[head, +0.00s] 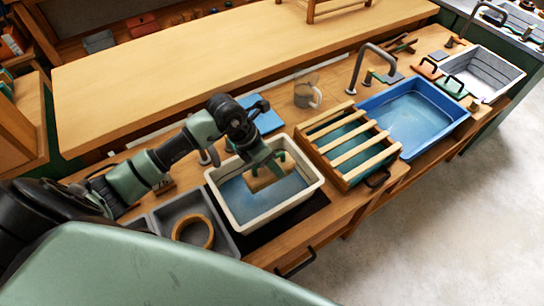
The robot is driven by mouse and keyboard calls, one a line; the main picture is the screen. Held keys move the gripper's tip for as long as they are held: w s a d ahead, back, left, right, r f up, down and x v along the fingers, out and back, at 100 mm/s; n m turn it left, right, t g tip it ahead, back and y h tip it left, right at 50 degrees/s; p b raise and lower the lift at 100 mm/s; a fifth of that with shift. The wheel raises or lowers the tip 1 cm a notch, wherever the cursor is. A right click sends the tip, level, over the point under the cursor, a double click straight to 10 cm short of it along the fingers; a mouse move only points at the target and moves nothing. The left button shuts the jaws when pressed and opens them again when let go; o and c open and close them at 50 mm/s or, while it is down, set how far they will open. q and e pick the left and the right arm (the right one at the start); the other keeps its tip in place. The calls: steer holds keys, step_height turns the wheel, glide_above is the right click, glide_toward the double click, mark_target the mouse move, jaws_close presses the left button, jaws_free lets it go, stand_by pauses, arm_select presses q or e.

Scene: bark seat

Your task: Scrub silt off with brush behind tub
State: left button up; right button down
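A cream tub (304,199) with blue-tinted water stands on the wooden counter at the middle. A tan, wood-coloured piece (266,180) is in the tub, right at the fingertips of my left gripper (263,166). The gripper reaches down into the tub from behind and left. I cannot tell whether its fingers are closed on the piece or only beside it, nor whether the piece is bark or a brush. No brush is clearly visible behind the tub, where my arm hides part of the counter. My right gripper is out of view.
A grey tray (225,240) with a wooden ring (193,231) sits left of the tub. A slatted wooden crate (352,158) and a blue basin (418,113) stand to the right.

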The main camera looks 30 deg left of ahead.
arm_select(q)
steer(key=shift+w+f+b, duration=0.1)
steer(key=shift+f+b, duration=0.45)
steer(key=shift+f, duration=0.25)
steer(key=shift+f+b, duration=1.5)
steer(key=shift+f, duration=0.75)
steer(key=shift+f, duration=0.2)
